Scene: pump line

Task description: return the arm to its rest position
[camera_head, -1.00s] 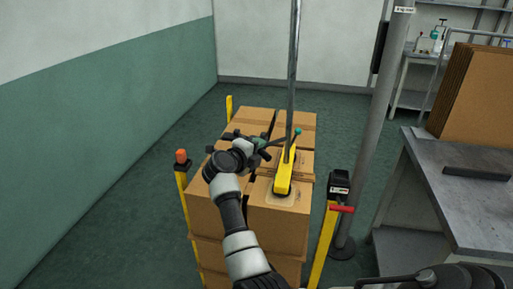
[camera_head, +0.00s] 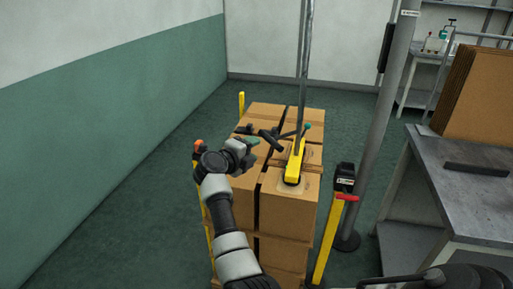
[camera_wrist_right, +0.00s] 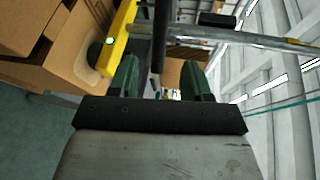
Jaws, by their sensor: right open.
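My right arm (camera_head: 232,241) reaches up from the bottom of the head view over the left side of a stack of cardboard boxes. My left gripper is not in view.
The box stack (camera_head: 285,215) stands between yellow posts, one with a red-handled black box (camera_head: 345,180) on top. A grey column (camera_head: 385,130) and a metal workbench (camera_head: 465,205) stand to the right. Floor on the left (camera_head: 120,210) is clear.

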